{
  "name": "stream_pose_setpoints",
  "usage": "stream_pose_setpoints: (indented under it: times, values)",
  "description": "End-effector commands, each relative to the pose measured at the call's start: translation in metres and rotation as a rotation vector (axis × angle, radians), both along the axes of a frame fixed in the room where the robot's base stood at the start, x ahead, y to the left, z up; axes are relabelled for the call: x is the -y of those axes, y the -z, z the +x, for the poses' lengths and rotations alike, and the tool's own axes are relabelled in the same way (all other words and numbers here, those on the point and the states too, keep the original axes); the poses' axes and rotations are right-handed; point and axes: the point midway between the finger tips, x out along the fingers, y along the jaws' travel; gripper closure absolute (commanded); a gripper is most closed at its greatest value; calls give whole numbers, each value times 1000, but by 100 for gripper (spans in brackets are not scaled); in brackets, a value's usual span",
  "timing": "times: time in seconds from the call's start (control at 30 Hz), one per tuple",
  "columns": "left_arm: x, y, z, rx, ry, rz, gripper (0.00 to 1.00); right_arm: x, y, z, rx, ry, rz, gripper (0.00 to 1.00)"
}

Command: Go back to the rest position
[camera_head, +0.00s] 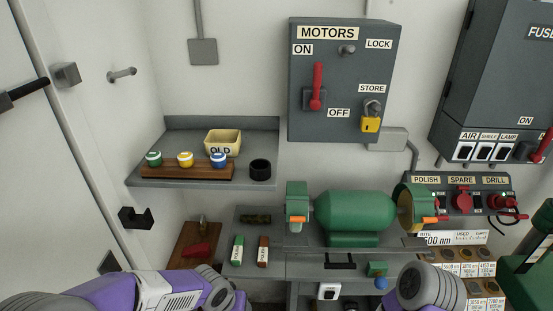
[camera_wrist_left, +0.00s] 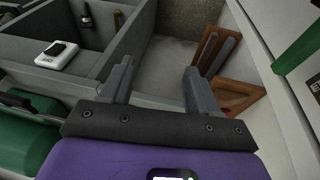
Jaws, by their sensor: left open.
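My left gripper (camera_wrist_left: 158,68) shows in the left wrist view with its two grey fingers apart and nothing between them. It hangs over a grey bench with walled compartments (camera_wrist_left: 148,30), and its fingers look clear of the walls. In the head view my purple left forearm (camera_head: 120,292) comes in at the lower left, and its gripper is out of the picture. My right arm (camera_head: 428,290) shows at the lower right edge, with its gripper not visible.
A green bench grinder (camera_head: 350,212) stands on the grey bench at centre right. A grey motors panel (camera_head: 340,85) hangs above. A wooden rack (camera_wrist_left: 212,50) is beyond the left fingers.

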Motion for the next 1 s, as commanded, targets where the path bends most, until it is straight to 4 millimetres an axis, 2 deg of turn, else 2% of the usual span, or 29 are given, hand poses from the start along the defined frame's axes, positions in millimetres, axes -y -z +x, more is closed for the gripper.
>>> stream_pose_setpoints:
  times: [0.03, 0.17, 0.23, 0.4, 0.5, 0.6, 0.7, 1.0]
  values:
    - [2, 17, -6, -32, 1, -21, 39, 0, 0, -1, -1, 0, 0, 57]
    - [10, 62, -22, -99, -7, -91, 39, 0, 0, -1, -3, -1, 1, 57]
    - [13, 92, -35, -140, -26, -137, 39, 0, 0, -1, -3, -1, 1, 57]
    - [18, 166, -80, -225, -119, -234, 39, 0, 0, -1, -3, -1, 1, 57]
    - [17, 196, -105, -254, -176, -255, 39, 0, 0, -1, -3, -1, 1, 57]
    - [15, 215, -124, -270, -219, -257, 39, 0, 0, -1, -3, -1, 1, 57]
    - [13, 224, -134, -277, -242, -254, 39, 0, 0, -1, -3, -1, 1, 57]
    - [12, 227, -137, -276, -249, -251, 39, 0, 0, -1, -3, -1, 1, 57]
